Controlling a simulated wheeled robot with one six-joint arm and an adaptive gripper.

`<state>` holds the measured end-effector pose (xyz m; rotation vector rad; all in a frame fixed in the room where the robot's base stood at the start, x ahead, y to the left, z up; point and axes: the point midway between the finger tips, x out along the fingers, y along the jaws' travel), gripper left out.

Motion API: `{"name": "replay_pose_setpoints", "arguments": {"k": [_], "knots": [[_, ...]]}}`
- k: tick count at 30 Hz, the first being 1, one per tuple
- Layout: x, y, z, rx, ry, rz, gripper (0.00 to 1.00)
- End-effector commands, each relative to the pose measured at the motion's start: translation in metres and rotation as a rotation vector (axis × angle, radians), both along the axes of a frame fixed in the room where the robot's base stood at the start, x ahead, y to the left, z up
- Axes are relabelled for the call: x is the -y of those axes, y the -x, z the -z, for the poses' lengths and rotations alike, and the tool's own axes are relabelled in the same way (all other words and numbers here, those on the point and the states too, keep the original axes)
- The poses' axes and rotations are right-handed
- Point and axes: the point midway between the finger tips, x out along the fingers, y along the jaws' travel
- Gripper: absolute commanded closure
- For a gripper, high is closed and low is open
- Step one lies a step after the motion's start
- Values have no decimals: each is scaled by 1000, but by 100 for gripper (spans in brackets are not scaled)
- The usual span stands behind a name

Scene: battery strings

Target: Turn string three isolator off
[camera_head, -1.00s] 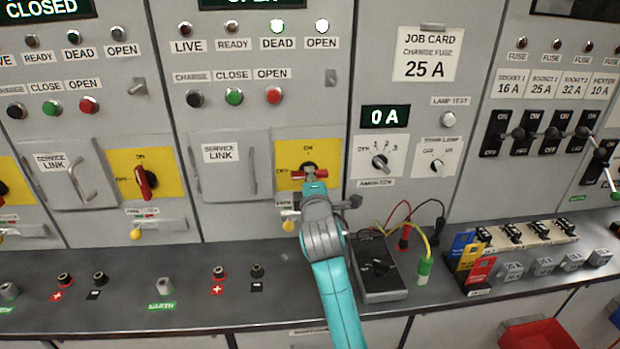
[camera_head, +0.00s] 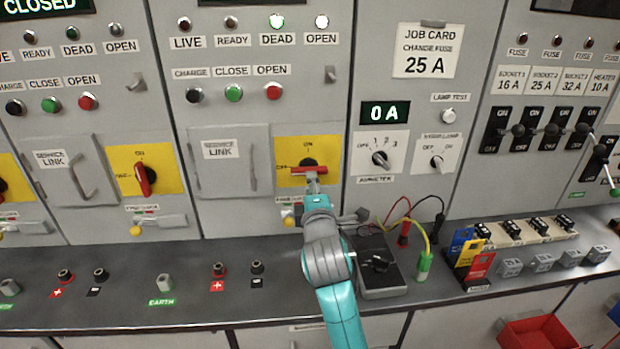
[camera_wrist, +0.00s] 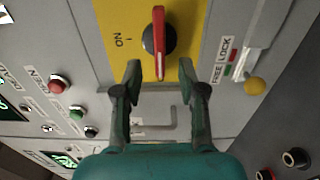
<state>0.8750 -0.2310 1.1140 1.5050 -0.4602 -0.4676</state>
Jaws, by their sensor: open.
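The isolator's red handle (camera_head: 309,170) lies level on a yellow plate (camera_head: 327,150), in line with the OFF mark; no string number shows. In the wrist view the red handle (camera_wrist: 159,35) lies across the line to the ON mark. My gripper (camera_head: 312,182) is just in front of and below the handle. In the wrist view my gripper (camera_wrist: 161,72) has its two fingers spread, with the handle's tip near the gap between them. Neither finger visibly grips it. Above, the DEAD lamp (camera_head: 277,22) and OPEN lamp (camera_head: 321,22) are lit.
A FREE/LOCK slider with a yellow knob (camera_wrist: 254,86) sits below the plate. The service link door (camera_head: 225,175) is at left. A meter (camera_head: 380,268) with leads and a lockout tag stand (camera_head: 470,262) are on the shelf at right. A neighbouring red isolator handle (camera_head: 145,180) stands upright.

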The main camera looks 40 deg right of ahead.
Motion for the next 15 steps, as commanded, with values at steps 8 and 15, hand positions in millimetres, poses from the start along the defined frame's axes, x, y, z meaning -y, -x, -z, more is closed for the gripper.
{"name": "replay_pose_setpoints", "arguments": {"k": [8,15], "knots": [[-26,38,1,-1,-1,-1,59],[-33,49,0,0,-1,-1,59]]}}
